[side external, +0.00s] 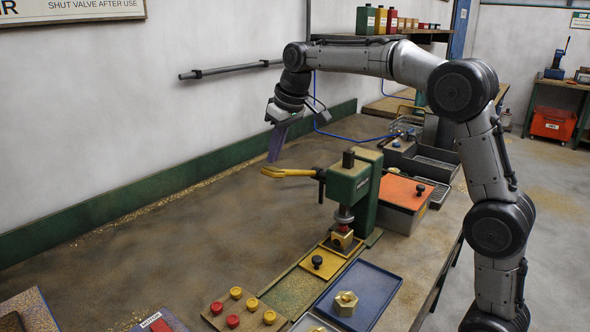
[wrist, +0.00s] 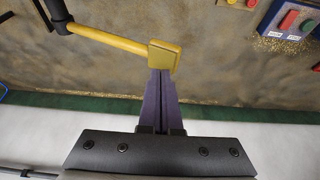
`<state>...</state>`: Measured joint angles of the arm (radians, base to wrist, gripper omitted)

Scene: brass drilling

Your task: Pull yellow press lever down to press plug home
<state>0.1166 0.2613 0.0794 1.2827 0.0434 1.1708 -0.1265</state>
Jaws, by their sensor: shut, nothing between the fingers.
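The yellow press lever (side external: 289,172) sticks out level to the left from the green arbor press (side external: 350,180). In the wrist view the lever (wrist: 110,42) ends in a square yellow tip. My gripper (side external: 273,158) is shut and empty, its purple fingers pointing down at the lever's outer end. In the wrist view the fingertips (wrist: 160,74) meet the tip's lower edge in the picture; I cannot tell if they touch. Under the press ram, a brass block (side external: 342,238) sits on a yellow fixture (side external: 335,252). The plug is hidden or too small to make out.
A blue tray (side external: 386,286) with a brass hex part (side external: 346,303) lies at the front. A board (side external: 215,312) with red and yellow buttons is left of it. An orange-topped box (side external: 405,192) stands right of the press. The bench left of the lever is clear.

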